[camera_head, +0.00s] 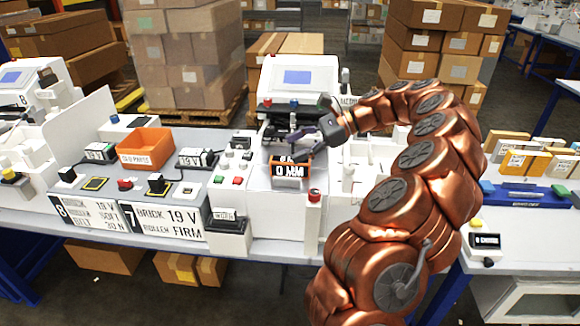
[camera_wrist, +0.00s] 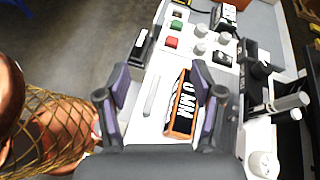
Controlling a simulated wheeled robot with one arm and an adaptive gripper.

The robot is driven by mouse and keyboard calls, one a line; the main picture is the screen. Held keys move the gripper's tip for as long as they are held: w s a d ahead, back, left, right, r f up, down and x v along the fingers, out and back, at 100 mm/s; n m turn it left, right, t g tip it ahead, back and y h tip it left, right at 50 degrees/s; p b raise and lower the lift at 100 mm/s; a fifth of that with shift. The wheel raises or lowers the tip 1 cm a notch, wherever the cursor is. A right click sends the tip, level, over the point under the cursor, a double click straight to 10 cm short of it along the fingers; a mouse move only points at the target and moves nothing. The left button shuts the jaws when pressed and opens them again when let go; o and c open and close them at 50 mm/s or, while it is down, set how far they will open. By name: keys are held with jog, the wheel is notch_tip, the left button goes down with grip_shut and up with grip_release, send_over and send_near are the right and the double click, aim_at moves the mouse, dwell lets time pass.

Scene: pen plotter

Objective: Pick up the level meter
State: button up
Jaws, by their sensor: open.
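The level meter, which I take to be the small orange-edged box with a black and white "0 MM" face (camera_head: 288,171), sits on the white machine bench at the middle of the head view. In the wrist view the level meter (camera_wrist: 182,106) lies between the finger lines, close to the right finger and partly beside it. My gripper (camera_head: 296,147) is just above and behind it in the head view. In the wrist view my gripper (camera_wrist: 160,82) has its purple-padded fingers spread wide, with nothing held. I cannot tell the exact height gap.
Green and red buttons and white knobs (camera_wrist: 200,40) lie beyond the meter in the wrist view. An orange tray (camera_head: 146,147) is on the bench at left. A red-topped post (camera_head: 314,205) stands near the front edge.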

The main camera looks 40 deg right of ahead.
aim_at(290, 161)
jog(key=d+f+m, duration=0.1)
jog(key=d, duration=0.2)
jog(key=s+d+f+m+t, duration=0.1)
jog(key=d+m, duration=0.1)
jog(key=d, duration=0.1)
jog(key=s+d+f+m+t, duration=0.1)
jog(key=d, duration=0.2)
jog(key=shift+d+f+m+h, duration=0.15)
jog(key=shift+d+m+h, duration=0.15)
jog(key=shift+h, duration=0.1)
jog(key=shift+t, duration=0.3)
jog(key=p+x, duration=0.2)
jog(key=x, duration=0.4)
jog(key=shift+f+p+x, duration=0.15)
jog(key=shift+p+x, duration=0.45)
jog(key=shift+x, duration=0.9)
jog(key=shift+f+p+x, duration=0.1)
jog(key=shift+p+x, duration=0.45)
jog(key=shift+x, duration=0.95)
jog(key=shift+d, duration=0.1)
grip_shut()
